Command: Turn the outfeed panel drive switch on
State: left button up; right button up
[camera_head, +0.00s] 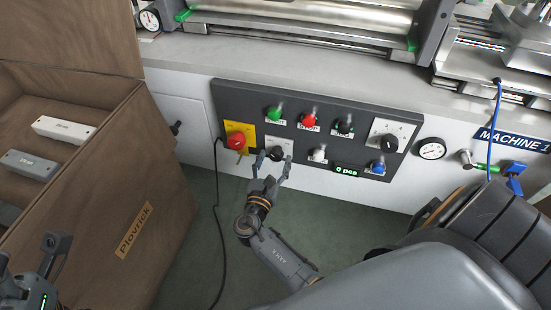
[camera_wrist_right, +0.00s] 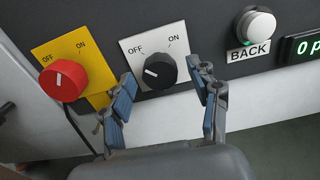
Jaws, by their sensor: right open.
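The dark control panel (camera_head: 350,112) is on the machine's pale front. A black rotary switch (camera_wrist_right: 160,71) sits on a white OFF/ON plate (camera_wrist_right: 131,50); its white mark points left, toward the OFF side. My right gripper (camera_head: 274,164) is open, with one finger on each side of this black switch; contact cannot be told. A red rotary switch (camera_wrist_right: 63,79) on a yellow OFF/ON plate (camera_wrist_right: 45,53) is left of it. No label reading "drive" is legible. My left gripper (camera_head: 35,275) is partly in view at the lower left; its fingers are unclear.
Green (camera_head: 275,113), red (camera_head: 308,120) and blue (camera_head: 377,167) buttons and a BACK button (camera_wrist_right: 255,24) are close by. Another black knob (camera_head: 389,144) is at the panel's right. A brown crate (camera_head: 150,215) stands left; a black cable (camera_head: 217,210) hangs below the panel.

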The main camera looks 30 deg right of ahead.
jog(key=shift+c, duration=0.5)
jog(key=c, duration=1.1)
